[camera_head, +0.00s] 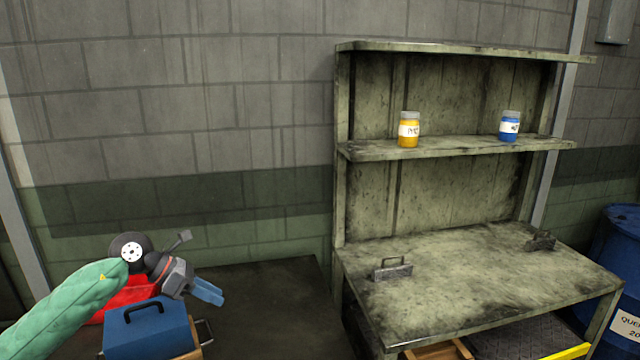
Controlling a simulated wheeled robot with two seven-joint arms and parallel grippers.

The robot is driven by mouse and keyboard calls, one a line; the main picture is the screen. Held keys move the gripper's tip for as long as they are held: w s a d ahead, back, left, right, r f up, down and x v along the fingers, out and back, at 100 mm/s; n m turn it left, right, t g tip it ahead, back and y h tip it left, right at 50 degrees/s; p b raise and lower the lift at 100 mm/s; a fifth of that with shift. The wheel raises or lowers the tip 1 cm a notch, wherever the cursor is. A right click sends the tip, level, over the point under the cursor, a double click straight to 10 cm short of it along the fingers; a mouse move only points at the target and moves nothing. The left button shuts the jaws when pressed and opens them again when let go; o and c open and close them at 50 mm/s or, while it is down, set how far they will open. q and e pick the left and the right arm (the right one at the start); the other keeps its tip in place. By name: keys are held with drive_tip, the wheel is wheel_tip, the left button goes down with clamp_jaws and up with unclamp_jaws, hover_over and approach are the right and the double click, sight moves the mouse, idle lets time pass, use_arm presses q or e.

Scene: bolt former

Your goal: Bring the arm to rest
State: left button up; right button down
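My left arm comes in from the lower left in a green sleeve. My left gripper (207,292), with blue fingers, hangs in front of the bench, left of the workbench, and points down to the right. Its fingers overlap in this view, so I cannot tell whether they are open or shut. I see no object held in it. My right arm and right gripper are out of view.
A blue toolbox (150,335) and a red box (118,300) are just below my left arm. The worn workbench (450,280) has two metal handled pieces on it. A yellow jar (409,130) and a blue jar (509,127) stand on its shelf. A blue barrel (615,250) is at right.

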use_arm(q)
drive_tip(key=s+d+r+n+t+h, duration=0.3)
drive_tip(key=d+n+t+h, duration=0.2)
drive_tip(key=d+n+h, duration=0.45)
drive_tip(key=s+a+f+n+t+y, duration=0.3)
drive_tip(key=f+n+y, duration=0.35)
drive_tip(key=n, duration=0.35)
drive_tip(key=s+a+f+n+t+y, duration=0.25)
drive_tip(key=f+n+y, duration=0.35)
drive_tip(key=n, duration=0.4)
drive_tip(key=s+a+f+n+t+y, duration=0.25)
drive_tip(key=f+n+t+y, duration=0.2)
drive_tip(key=n+y, duration=0.45)
drive_tip(key=s+d+f+n+g+h, duration=0.1)
drive_tip(key=s+f+n+g, duration=0.3)
drive_tip(key=s+f+g, duration=0.6)
drive_tip(key=s+d+f+n+g+h, duration=0.1)
drive_tip(key=s+f+n+g, duration=0.4)
drive_tip(key=s, duration=1)
drive_tip(key=s+d+f, duration=0.1)
drive_tip(key=d+f, duration=0.1)
drive_tip(key=f, duration=1.3)
drive_tip(key=s+d+f+m, duration=0.1)
drive_tip(key=d+f, duration=0.2)
drive_tip(key=f, duration=1.2)
drive_tip(key=shift+s+f+g+h, duration=0.3)
drive_tip(key=shift+s+h, duration=0.05)
drive_tip(key=shift+h, duration=0.05)
drive_tip(key=shift+d+m, duration=0.1)
drive_tip(key=shift+m, duration=0.15)
